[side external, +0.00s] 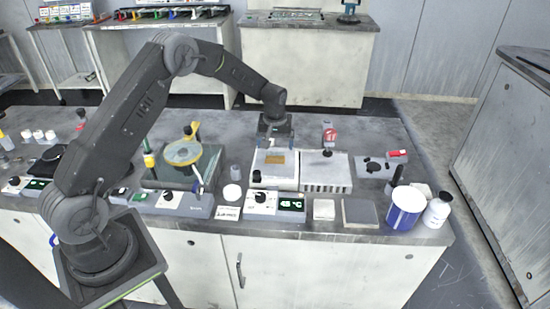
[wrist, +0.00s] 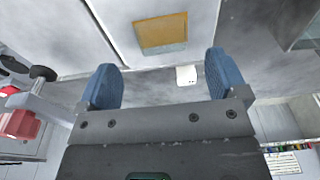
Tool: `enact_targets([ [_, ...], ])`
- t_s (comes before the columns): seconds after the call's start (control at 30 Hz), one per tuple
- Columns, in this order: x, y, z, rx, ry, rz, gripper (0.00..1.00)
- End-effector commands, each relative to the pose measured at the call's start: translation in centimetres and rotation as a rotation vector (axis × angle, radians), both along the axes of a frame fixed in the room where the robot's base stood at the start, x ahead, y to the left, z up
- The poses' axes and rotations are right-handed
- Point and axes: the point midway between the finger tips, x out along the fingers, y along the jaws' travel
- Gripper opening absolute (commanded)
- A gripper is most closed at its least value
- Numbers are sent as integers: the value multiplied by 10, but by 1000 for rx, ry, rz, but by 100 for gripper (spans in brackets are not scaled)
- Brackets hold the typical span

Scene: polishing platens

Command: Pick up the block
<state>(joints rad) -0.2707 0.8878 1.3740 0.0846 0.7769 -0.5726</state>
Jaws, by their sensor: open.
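A flat orange-brown block (side external: 276,159) lies on the white top plate (side external: 262,180) of a heater unit whose display reads 45 °C. In the wrist view the block (wrist: 162,32) shows as an orange-yellow rectangle near the top, with a grey strip along its lower edge. My gripper (side external: 275,144) is above the back part of the plate, apart from the block. Its two blue fingers (wrist: 160,66) are spread with nothing between them. The block lies beyond the fingertips in the wrist view, roughly in line with the gap.
A white vented unit (side external: 326,174) with a black knob stands just right of the plate. A platen with a yellow ring (side external: 183,153) is to the left. A blue-and-white tub (side external: 405,208) and a white bottle (side external: 437,211) stand at the front right. The bench behind the plate is clear.

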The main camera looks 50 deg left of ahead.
Motion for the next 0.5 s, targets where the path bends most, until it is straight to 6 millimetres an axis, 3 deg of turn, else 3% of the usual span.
enact_targets([
  [0.5,5,8,-53,0,0,0,92],
])
